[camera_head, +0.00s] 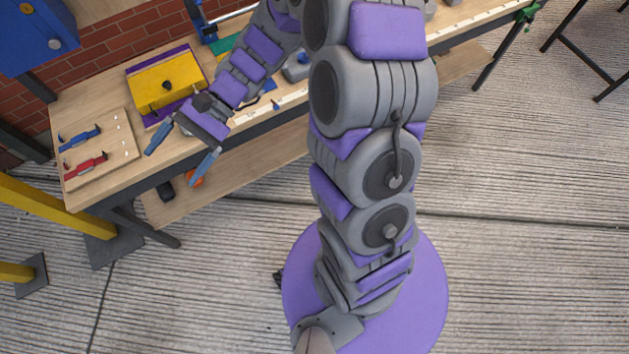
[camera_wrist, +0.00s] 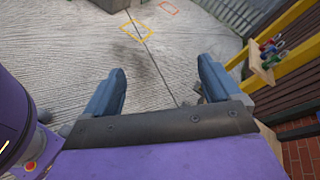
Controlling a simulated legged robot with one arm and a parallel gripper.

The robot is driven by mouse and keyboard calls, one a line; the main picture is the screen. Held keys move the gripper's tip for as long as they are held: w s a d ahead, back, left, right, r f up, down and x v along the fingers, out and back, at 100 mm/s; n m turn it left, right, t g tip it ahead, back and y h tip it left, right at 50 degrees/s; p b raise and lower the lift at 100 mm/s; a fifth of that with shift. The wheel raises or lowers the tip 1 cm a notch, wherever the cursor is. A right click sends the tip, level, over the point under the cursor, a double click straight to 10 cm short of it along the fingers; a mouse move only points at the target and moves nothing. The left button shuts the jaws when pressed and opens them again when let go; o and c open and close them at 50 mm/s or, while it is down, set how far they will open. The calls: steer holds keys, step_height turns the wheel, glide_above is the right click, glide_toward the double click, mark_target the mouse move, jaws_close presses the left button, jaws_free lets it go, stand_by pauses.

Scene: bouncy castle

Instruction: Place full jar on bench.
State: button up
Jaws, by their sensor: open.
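I cannot make out a full jar in either view. The wooden bench (camera_head: 225,138) runs along the brick wall in the head view. My gripper (camera_head: 181,152) is over the bench's front edge, left of the middle, with its blue fingers spread and nothing between them. In the wrist view my gripper (camera_wrist: 160,72) is also open and empty, with floor beyond the fingers. A small orange thing (camera_head: 196,178) shows low beside one finger; what it is cannot be told.
On the bench are a yellow box (camera_head: 168,84) on a purple base and a board (camera_head: 118,148) with red and blue tools. A blue cabinet (camera_head: 38,38) hangs at the left. Yellow posts (camera_head: 45,208) stand at the left.

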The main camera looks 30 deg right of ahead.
steer(key=s+d+r+n+h, duration=0.1)
steer(key=s+d+n+h, duration=0.2)
steer(key=s, duration=0.3)
steer(key=s+d+r+n+h, duration=0.1)
steer(key=s+d+n+h, duration=0.15)
steer(key=s, duration=0.35)
steer(key=s+d+n+t+h, duration=0.1)
steer(key=s+d+h, duration=0.3)
steer(key=d, duration=0.3)
steer(key=s+d+r+n+t+h, duration=0.1)
steer(key=s+d+h, duration=0.3)
steer(key=s+d, duration=0.1)
steer(key=shift+d+r+t, duration=0.2)
steer(key=shift+d+t, duration=0.1)
steer(key=shift+d, duration=0.6)
